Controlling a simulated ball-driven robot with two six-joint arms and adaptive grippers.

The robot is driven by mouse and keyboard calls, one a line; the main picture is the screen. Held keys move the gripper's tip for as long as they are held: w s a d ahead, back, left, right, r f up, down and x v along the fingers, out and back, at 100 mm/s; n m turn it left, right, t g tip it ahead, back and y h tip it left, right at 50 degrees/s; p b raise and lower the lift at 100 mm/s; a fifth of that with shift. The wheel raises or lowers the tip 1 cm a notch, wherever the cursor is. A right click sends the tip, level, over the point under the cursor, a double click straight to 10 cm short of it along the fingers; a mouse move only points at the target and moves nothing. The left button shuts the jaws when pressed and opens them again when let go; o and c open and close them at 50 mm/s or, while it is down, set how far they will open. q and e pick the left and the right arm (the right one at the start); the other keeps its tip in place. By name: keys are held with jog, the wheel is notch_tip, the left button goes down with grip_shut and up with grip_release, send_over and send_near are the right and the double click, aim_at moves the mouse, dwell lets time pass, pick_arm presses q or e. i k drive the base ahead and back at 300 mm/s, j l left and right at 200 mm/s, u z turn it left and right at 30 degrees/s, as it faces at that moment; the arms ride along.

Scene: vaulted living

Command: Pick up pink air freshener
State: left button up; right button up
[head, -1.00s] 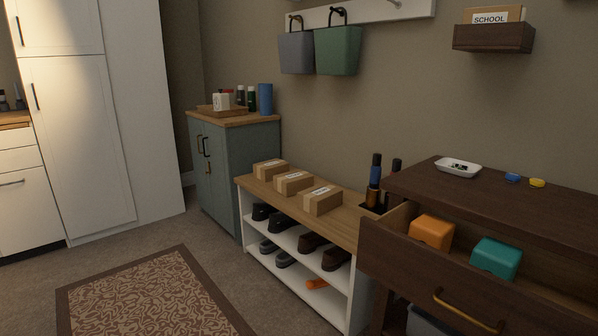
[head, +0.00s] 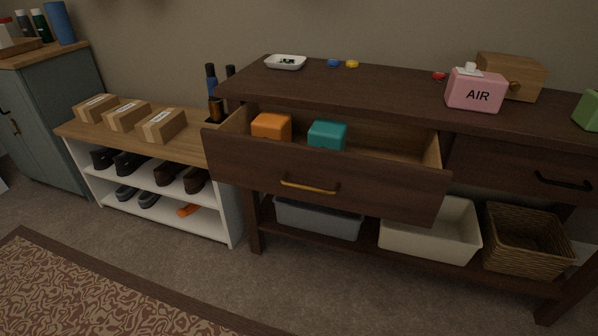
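The pink air freshener (head: 475,91) is a pink block with a white nozzle on top and the word AIR on its front. It stands upright on the right part of the dark wooden console top (head: 390,90), close to the front edge. A wooden box stands just behind it. Neither of my grippers shows in the head view.
The console's left drawer (head: 320,174) is pulled open, with an orange box (head: 271,127) and a teal box (head: 328,135) inside. A green item (head: 589,111) stands at the right edge. A wooden box (head: 511,76) and a white tray (head: 286,62) sit on top. Carpet in front is clear.

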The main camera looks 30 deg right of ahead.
aim_at(486, 95)
jog(key=l+z, duration=0.1)
jog(key=z, duration=1.8)
